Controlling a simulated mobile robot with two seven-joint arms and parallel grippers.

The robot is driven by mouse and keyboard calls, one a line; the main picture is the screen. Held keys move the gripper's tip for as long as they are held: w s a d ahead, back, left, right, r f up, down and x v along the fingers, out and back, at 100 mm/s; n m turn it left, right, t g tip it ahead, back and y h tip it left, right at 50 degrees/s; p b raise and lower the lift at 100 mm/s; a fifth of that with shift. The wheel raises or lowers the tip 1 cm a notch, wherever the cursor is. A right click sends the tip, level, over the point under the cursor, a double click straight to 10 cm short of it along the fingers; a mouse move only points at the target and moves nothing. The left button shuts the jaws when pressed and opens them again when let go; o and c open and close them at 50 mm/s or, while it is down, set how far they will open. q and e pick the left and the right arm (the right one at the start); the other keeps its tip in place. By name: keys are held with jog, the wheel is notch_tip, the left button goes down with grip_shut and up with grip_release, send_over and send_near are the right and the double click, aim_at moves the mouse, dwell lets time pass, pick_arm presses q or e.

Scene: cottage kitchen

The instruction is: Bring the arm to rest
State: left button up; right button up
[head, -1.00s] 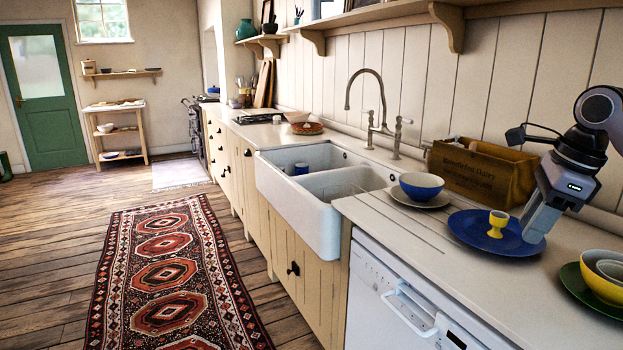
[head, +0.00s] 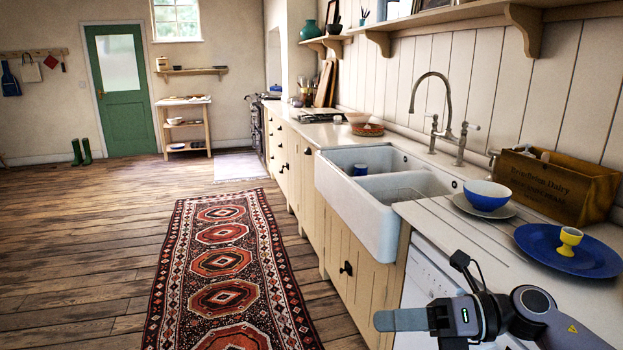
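My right gripper (head: 400,320) is at the bottom right of the head view, in front of the white dishwasher (head: 428,280) and below the counter top's level in the picture. Its grey finger points left. I see no object at it, but the angle hides whether the fingers are apart or together. My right arm comes in from the bottom right corner. My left gripper is not in view.
A yellow egg cup (head: 570,240) stands upright on a blue plate (head: 535,240) on the counter. The floor around the patterned rug (head: 222,268) is clear.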

jog(key=s+d+f+m+t+h, duration=0.2)
jog(key=f+m+t+h, duration=0.35)
jog(key=m, duration=0.95)
jog(key=s+d+f+m+t+h, duration=0.1)
jog(key=s+f+m+t+h, duration=0.15)
jog(key=f+m+t, duration=0.9)
jog(key=s+d+f+m+g+h, duration=0.2)
jog(key=s+f+m+g+h, duration=0.1)
jog(key=s+f+m, duration=0.3)
jog(key=s+d+f+m+g+h+p, duration=0.1)
jog(key=s+d+f+m+g+h, duration=0.2)
jog(key=s+f+m+g, duration=0.2)
jog(key=s+f+m, duration=0.1)
jog(key=s+m, duration=0.1)
jog(key=m, duration=0.1)
jog(key=shift+s+g, duration=0.3)
jog(key=shift+g, duration=0.1)
jog(key=shift+r, duration=0.1)
